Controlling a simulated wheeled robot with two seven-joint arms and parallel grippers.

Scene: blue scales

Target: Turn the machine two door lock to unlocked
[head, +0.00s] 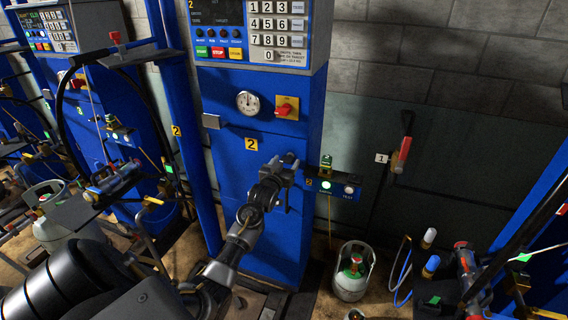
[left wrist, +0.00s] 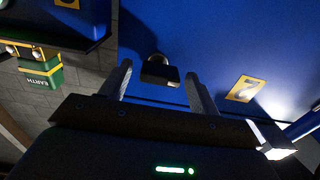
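Machine two is the blue cabinet (head: 240,180) in the middle of the head view, with a yellow number 2 label (head: 251,144) on its front. In the left wrist view the door lock (left wrist: 160,70) is a small dark knob on the blue panel, and the label (left wrist: 245,88) lies to its right. My left gripper (head: 284,163) is at the right part of the door. In the wrist view its fingers (left wrist: 158,88) are apart, with the lock between and just beyond them, apparently untouched. In the head view the gripper largely hides the lock. My right gripper is not in view.
An earth box (head: 326,168) and a lit button panel (head: 335,187) stick out right of the door. A red rotary switch (head: 286,107) and gauge (head: 248,102) are above. A gas cylinder (head: 352,272) stands on the floor at right. A blue post (head: 185,120) stands left.

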